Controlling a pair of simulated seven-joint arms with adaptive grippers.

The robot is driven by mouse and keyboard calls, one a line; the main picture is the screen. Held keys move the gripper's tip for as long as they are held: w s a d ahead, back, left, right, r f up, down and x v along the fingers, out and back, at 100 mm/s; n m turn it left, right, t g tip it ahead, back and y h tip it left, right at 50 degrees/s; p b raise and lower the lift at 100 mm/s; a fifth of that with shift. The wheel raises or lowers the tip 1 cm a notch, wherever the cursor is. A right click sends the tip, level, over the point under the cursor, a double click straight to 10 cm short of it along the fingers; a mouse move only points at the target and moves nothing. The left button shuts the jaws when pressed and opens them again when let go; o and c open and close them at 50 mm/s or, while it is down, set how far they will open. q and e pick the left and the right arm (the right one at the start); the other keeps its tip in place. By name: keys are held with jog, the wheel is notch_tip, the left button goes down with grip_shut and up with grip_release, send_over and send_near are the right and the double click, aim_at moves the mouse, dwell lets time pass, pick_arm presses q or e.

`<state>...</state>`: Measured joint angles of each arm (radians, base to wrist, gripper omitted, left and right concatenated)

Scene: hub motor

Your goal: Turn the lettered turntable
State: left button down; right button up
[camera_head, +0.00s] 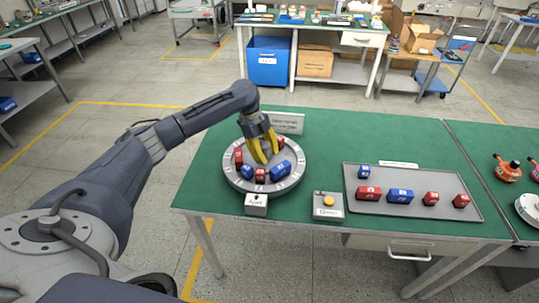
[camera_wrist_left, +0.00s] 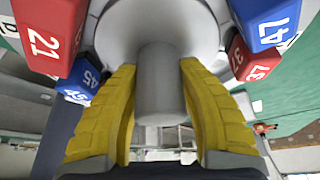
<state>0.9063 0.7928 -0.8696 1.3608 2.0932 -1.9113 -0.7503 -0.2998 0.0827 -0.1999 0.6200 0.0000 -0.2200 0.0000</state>
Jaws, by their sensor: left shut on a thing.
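The round grey turntable (camera_head: 292,184) sits on the green table (camera_head: 222,203), with red and blue numbered blocks around its top. In the left wrist view a red block marked 21 (camera_wrist_left: 46,32), a blue block marked 45 (camera_wrist_left: 78,80), a blue block marked 47 (camera_wrist_left: 268,22) and a red block marked 37 (camera_wrist_left: 240,58) stand around the centre. My left gripper (camera_head: 265,160) reaches down to the turntable's middle. Its yellow fingers are shut on the grey central knob (camera_wrist_left: 156,85), one on each side. My right gripper is not in view.
A small white sign box (camera_head: 256,205) and a box with a yellow button (camera_head: 328,205) stand at the table's front. A grey tray (camera_head: 420,206) with several red and blue blocks lies to the right. A grey sign (camera_head: 288,122) stands behind the turntable.

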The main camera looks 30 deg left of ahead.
pick_arm(q)
jog(key=shift+s+d+f, duration=0.1)
jog(key=shift+s+f, duration=0.05)
jog(key=shift+f, duration=0.05)
dwell(0.3)
jog(key=c, duration=0.8)
grip_release()
jog(key=shift+v, duration=6.15)
